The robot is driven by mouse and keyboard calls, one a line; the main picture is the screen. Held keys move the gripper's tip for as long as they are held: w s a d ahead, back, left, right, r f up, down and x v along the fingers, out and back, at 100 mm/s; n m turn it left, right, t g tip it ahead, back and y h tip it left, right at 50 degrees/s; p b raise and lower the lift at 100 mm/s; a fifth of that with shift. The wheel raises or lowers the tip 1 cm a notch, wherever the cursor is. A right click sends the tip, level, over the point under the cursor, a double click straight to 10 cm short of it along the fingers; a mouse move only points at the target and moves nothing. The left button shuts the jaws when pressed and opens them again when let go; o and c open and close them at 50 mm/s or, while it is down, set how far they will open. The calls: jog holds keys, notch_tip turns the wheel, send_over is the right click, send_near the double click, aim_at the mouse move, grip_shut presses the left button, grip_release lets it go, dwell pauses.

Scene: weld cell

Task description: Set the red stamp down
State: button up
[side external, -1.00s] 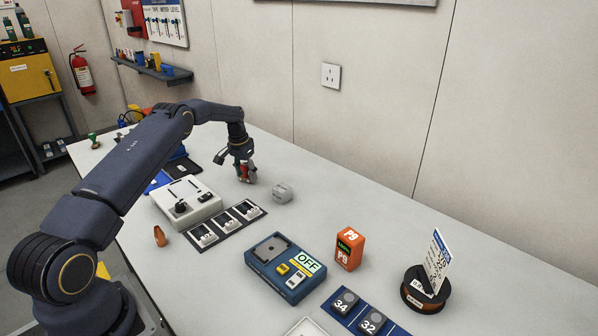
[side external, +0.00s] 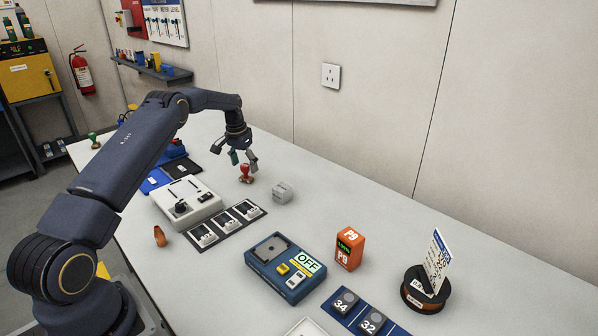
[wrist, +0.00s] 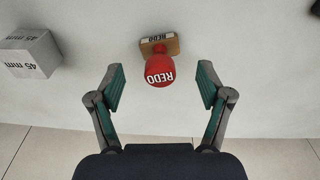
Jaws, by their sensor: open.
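The red stamp (side external: 246,173) stands upright on the table, its wooden base down. In the wrist view the stamp (wrist: 160,69) shows a red knob marked REDO above a tan wooden block. My gripper (side external: 243,160) is open just above the stamp in the side view. In the wrist view the two green-padded fingers (wrist: 161,90) are spread wide, one on each side of the stamp, and neither touches it.
A grey block marked 45 mm (wrist: 30,53) sits near the stamp; it also shows in the side view (side external: 283,192). A white control box (side external: 187,201) and a dark strip with several small modules (side external: 225,224) lie nearer the camera. A green-handled stamp (side external: 94,140) stands at the far left.

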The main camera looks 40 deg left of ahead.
aim_at(242, 167)
jog(key=r, duration=0.5)
jog(key=s+r, duration=0.1)
jog(key=r, duration=0.1)
jog(key=shift+d+r, duration=0.1)
jog(key=shift+r, duration=0.3)
jog(key=s+d+r+t, duration=0.1)
jog(key=s+d+r, duration=0.1)
jog(key=d+r, duration=0.9)
jog(key=s+d+r+m+t, duration=0.1)
jog(key=s+d+r, duration=0.8)
jog(key=s+d, duration=0.1)
jog(key=s+d+f, duration=0.1)
jog(key=s+d, duration=0.2)
jog(key=s, duration=0.3)
jog(key=s+d+f+t, duration=0.1)
jog(key=s+d, duration=0.3)
jog(key=s, duration=0.3)
jog(key=s+d+f+m+t, duration=0.1)
jog(key=s+d+f, duration=0.1)
jog(key=s, duration=0.4)
jog(key=shift+s+d, duration=0.4)
jog(key=shift+d, duration=0.5)
